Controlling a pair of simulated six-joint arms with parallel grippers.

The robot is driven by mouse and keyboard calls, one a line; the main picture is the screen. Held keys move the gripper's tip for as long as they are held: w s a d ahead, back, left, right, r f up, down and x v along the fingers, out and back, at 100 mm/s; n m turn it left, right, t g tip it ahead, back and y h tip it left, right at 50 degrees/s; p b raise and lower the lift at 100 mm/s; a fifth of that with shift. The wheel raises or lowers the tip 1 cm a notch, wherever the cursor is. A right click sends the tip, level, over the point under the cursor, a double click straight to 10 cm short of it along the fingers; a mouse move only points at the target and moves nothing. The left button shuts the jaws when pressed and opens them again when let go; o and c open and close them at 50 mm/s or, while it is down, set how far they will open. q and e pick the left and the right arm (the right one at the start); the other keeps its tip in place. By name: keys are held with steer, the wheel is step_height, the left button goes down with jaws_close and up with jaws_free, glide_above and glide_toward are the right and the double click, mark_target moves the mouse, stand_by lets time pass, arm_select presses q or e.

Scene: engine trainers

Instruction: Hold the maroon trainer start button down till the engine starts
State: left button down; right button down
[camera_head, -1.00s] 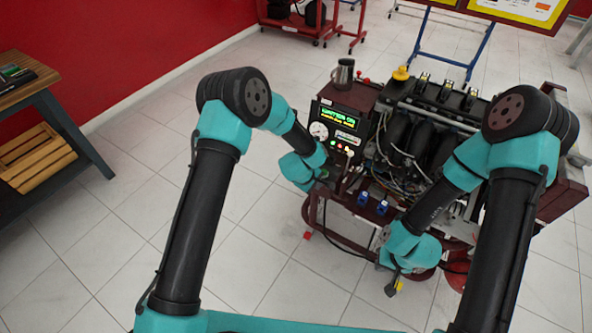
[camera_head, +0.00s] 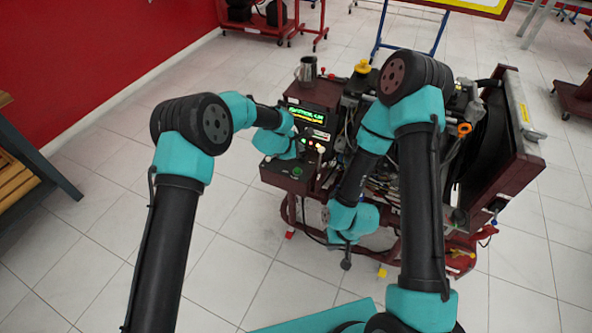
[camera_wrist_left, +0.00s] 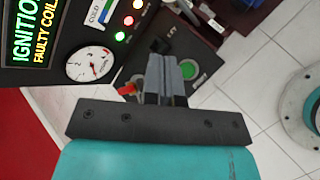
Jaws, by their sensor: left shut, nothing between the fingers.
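The maroon trainer (camera_head: 290,180) stands with its lit control panel (camera_head: 308,115) facing me. A green round button (camera_head: 297,171) sits on its lower maroon ledge; it also shows in the left wrist view (camera_wrist_left: 190,70), just right of my fingers. My left gripper (camera_wrist_left: 162,60) is shut and empty, its fingers over the ledge beside the green button. Whether the tips touch anything I cannot tell.
A gauge (camera_wrist_left: 90,64) and a red knob (camera_wrist_left: 127,89) are close to my left fingers. A metal mug (camera_head: 307,70) stands on top of the trainer.

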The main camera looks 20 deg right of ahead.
mark_target(298, 171)
arm_select(q)
steer(key=shift+f, duration=4.4)
steer(key=shift+f, duration=0.1)
steer(key=shift+f, duration=0.3)
steer(key=shift+f, duration=0.55)
stand_by(0.7)
steer(key=shift+r, duration=0.2)
stand_by(0.8)
steer(key=shift+r, duration=0.75)
steer(key=shift+r, duration=0.1)
